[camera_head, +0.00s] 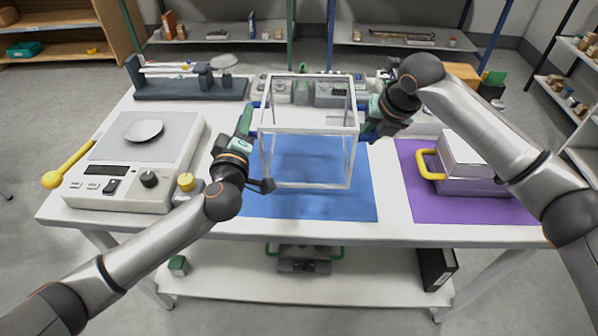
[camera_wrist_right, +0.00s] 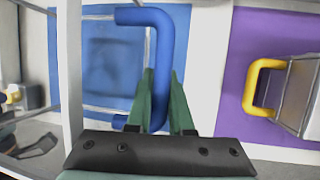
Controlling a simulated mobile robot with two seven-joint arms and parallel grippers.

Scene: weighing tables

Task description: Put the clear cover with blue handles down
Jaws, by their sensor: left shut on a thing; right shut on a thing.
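The clear cover (camera_head: 309,130) is a see-through box with white edges, upright over the blue mat (camera_head: 345,208) in the head view. I cannot tell whether its lower edge touches the mat or is a little above it. My left gripper (camera_head: 252,125) is at its left side, shut on the left blue handle, which is mostly hidden. My right gripper (camera_head: 368,122) is at its right side. In the right wrist view the green fingers of the right gripper (camera_wrist_right: 160,95) are shut on the right blue handle (camera_wrist_right: 165,45).
A scale (camera_head: 140,165) with a round pan stands on the table's left. A box with a yellow handle (camera_head: 432,165) sits on the purple mat (camera_head: 425,200) at right. Several instruments line the back. The white table's front edge (camera_head: 300,235) is close in front of the blue mat.

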